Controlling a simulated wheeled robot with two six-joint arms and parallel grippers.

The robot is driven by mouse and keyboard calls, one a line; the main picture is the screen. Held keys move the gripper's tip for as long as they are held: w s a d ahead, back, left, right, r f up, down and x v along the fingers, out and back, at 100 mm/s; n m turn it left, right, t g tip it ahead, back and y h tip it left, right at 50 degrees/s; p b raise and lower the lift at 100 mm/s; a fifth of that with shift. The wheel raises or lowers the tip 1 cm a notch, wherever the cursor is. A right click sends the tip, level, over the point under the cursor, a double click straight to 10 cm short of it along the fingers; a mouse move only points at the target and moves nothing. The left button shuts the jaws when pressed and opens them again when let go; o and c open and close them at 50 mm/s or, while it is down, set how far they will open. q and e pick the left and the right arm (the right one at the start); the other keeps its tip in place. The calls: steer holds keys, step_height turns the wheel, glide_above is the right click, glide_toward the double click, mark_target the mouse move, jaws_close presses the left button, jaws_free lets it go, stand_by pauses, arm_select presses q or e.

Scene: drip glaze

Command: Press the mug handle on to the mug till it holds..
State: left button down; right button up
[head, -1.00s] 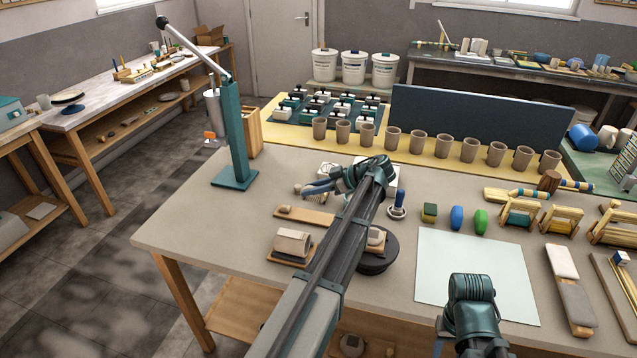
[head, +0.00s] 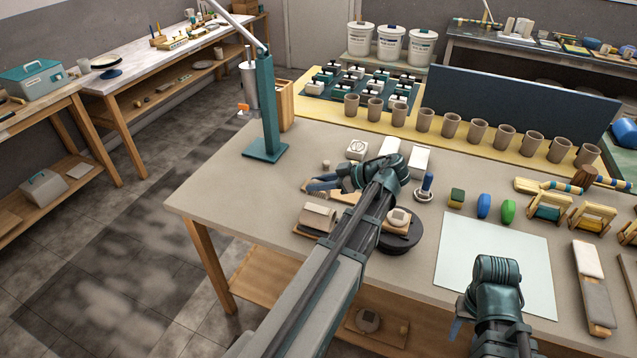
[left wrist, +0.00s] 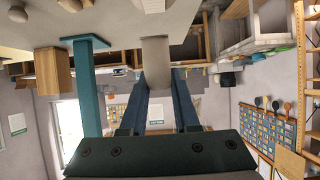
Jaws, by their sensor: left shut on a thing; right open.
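The mug (head: 318,217) is a grey-beige cylinder lying on its side on a small brown board (head: 305,232). My left gripper (head: 312,185) is low over the table just behind the mug, apart from it. In the left wrist view a plain grey-beige piece, which I take as the mug handle (left wrist: 155,60), sits between the fingers of the left gripper (left wrist: 157,85), which is shut on it. Its shape is mostly hidden, and the head view barely shows it. My right gripper (head: 462,330) is open and empty at the near edge of the white sheet, partly hidden by its own wrist.
A dark turntable (head: 402,240) with a pale block stands right of my left arm. A teal press (head: 265,110) stands at the table's left edge. White boxes (head: 390,142) and a blue-handled stamp (head: 426,187) stand behind. The white sheet (head: 495,250) is bare.

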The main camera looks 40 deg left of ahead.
arm_select(q)
steer(key=shift+f+b, duration=2.4)
steer(key=shift+f, duration=0.2)
steer(key=shift+f+b, duration=0.4)
steer(key=shift+f, duration=0.05)
stand_by(1.1)
steer(key=c, duration=0.6)
jaws_free()
steer(key=shift+r, duration=0.15)
step_height(320, 180, up, 7)
steer(key=p, duration=0.7)
